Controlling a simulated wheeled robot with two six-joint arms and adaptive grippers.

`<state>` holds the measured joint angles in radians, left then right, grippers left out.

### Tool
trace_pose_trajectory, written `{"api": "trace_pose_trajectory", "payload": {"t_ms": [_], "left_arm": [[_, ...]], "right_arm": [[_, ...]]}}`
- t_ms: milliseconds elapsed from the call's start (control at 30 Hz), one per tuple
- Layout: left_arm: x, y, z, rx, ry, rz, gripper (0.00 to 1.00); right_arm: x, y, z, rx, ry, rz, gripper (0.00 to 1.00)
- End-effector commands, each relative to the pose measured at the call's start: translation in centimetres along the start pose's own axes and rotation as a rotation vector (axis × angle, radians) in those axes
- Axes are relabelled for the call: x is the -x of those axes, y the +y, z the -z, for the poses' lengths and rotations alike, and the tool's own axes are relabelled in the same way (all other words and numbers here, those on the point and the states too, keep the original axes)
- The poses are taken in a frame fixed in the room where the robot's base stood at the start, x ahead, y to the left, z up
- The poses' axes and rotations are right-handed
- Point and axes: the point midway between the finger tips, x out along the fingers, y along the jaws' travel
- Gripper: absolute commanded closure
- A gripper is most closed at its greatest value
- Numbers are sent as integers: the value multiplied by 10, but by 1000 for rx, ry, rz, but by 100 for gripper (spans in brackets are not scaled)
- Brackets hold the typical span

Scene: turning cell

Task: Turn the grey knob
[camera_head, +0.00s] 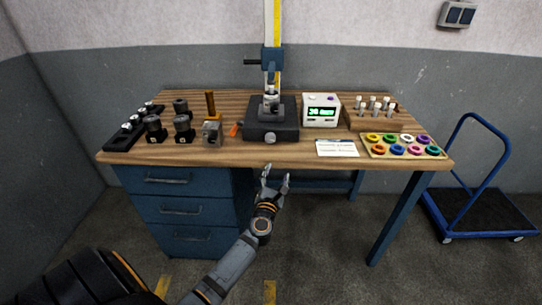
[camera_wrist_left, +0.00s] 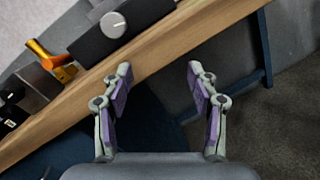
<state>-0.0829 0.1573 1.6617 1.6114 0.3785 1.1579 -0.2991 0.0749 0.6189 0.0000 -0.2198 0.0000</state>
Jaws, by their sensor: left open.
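The grey knob (camera_head: 270,138) is on the front face of a dark base block (camera_head: 287,131) at the middle of the workbench. In the left wrist view the knob (camera_wrist_left: 113,25) is a round light-grey disc with a pale line across it, on the dark block (camera_wrist_left: 148,12) near the top edge. My left gripper (camera_head: 275,172) is open and empty, in front of the bench edge and just below the knob. Its fingers (camera_wrist_left: 158,75) are spread in the left wrist view, apart from the knob. My right gripper is in neither view.
The wooden bench top (camera_head: 200,153) has an orange-handled item (camera_head: 234,129) left of the block. A white display box (camera_head: 322,110), a paper card (camera_head: 337,148) and a tray of coloured rings (camera_head: 364,152) are to the right. Black holders (camera_head: 155,129) stand left. A blue trolley (camera_head: 485,212) is far right.

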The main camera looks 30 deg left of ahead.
Motion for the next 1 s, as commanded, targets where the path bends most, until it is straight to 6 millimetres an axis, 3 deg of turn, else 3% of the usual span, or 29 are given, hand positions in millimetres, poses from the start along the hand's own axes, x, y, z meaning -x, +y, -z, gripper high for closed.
{"api": "trace_pose_trajectory", "payload": {"t_ms": [33,100,200,300,433,633,1000], "left_arm": [[-5,14,-15,222,-24,-53,41],[-10,34,-32,502,-20,-111,41],[-14,50,-40,805,5,-164,41],[-14,56,-44,992,27,-189,41],[-15,58,-46,1092,42,-199,41],[-22,59,-46,1098,45,-200,41],[-94,70,-37,1095,44,-200,41]], "right_arm": [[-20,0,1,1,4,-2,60],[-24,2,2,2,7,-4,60],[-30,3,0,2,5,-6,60],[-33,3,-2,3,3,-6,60],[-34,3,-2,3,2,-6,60],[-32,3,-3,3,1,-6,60],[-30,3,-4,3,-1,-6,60]]}}
